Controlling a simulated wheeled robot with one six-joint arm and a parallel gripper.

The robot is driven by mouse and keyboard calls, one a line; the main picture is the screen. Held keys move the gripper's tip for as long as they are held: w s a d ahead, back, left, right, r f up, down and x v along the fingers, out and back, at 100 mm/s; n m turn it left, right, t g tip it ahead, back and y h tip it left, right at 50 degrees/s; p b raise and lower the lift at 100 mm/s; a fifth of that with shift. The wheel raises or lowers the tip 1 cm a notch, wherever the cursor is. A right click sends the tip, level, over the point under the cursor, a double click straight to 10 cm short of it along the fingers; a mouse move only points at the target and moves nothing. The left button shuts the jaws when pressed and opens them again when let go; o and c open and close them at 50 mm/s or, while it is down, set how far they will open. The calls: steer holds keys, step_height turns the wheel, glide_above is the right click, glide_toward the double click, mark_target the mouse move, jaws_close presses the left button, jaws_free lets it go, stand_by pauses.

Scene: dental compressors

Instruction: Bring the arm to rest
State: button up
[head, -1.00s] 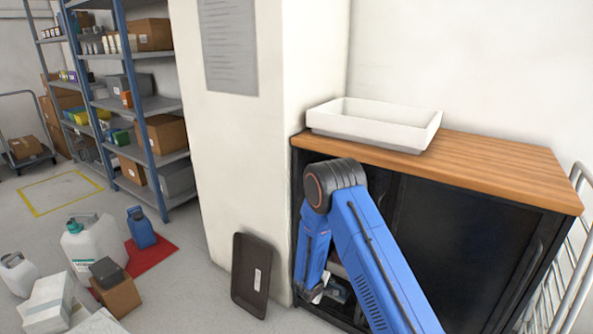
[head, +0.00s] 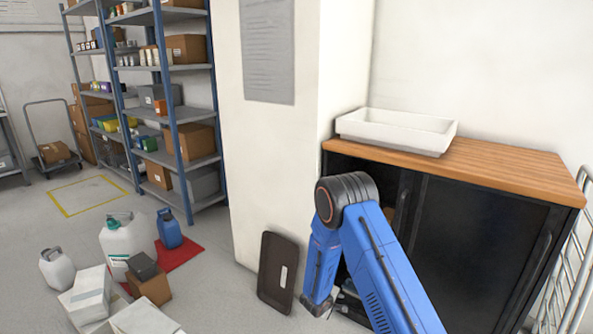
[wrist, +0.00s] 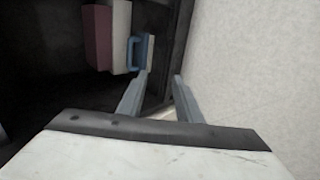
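My blue arm reaches down in front of the black cabinet (head: 465,245) in the head view, bent at its elbow. The lower link hangs at the cabinet's left, open side, and my gripper is mostly hidden there. In the wrist view my gripper (wrist: 162,76) shows two grey fingers with a clear gap between them and nothing held. The fingers point toward the dark cabinet inside, where a pink and white item (wrist: 108,35) and a blue-handled item (wrist: 140,52) stand beyond the left finger.
A white tray (head: 390,142) sits on the cabinet's wooden top (head: 510,168). A dark tray (head: 278,272) leans against the pillar. Jugs and boxes (head: 92,293) stand on the floor at left, near a red mat (head: 186,252).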

steer(key=s+d+r+m+h, duration=0.1)
steer(key=d+r, duration=0.2)
steer(key=r, duration=0.4)
steer(key=s+d+r+m+g, duration=0.1)
steer(key=d+r, duration=0.2)
steer(key=r, duration=0.4)
steer(key=s+d+r+m+h, duration=0.1)
steer(key=d+r+m, duration=0.15)
steer(key=r, duration=0.35)
steer(key=s+d+r+m+g, duration=0.1)
steer(key=s+d+r, duration=0.3)
steer(key=s+r, duration=0.3)
steer(key=s+d+r+m+g, duration=0.15)
steer(key=s+d+r, duration=0.25)
steer(key=r, duration=0.5)
steer(key=s+d+r+m+y, duration=0.1)
steer(key=s+r, duration=0.4)
steer(key=s, duration=0.3)
steer(key=s+d+r+m+y, duration=0.1)
steer(key=s+r+m, duration=0.1)
steer(key=s+r, duration=0.5)
steer(key=s+a+r+y, duration=0.1)
steer(key=s+a+y, duration=0.1)
steer(key=s, duration=0.8)
steer(key=s+a+r+y, duration=0.1)
steer(key=s+a+y, duration=0.2)
steer(key=s, duration=0.7)
steer(key=shift+s+a+m+t+y, duration=0.3)
steer(key=shift+a+t, duration=0.15)
steer(key=shift+a, duration=0.4)
